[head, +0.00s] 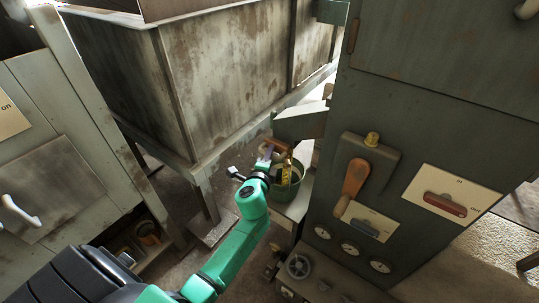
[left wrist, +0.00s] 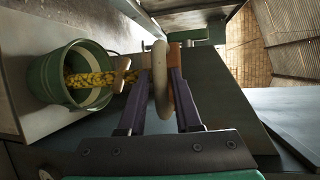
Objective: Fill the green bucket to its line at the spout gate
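The green bucket (head: 284,190) stands upright on a ledge under the spout, right of the hopper. It also shows at the left of the left wrist view (left wrist: 57,82). A stream of yellow grain (left wrist: 92,79) runs from the spout gate into its mouth. My left gripper (head: 267,154) is at the spout gate, above the bucket. In the left wrist view its purple fingers (left wrist: 161,85) lie on either side of a tan rounded gate handle (left wrist: 160,100) and appear shut on it. My right gripper is out of view.
The rusty hopper (head: 225,80) fills the back. A grey-green cabinet (head: 440,120) with an orange-handled lever (head: 354,177), a red switch (head: 445,204) and gauges (head: 350,249) stands close on the right. Another cabinet (head: 45,150) stands left. Floor shows between them.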

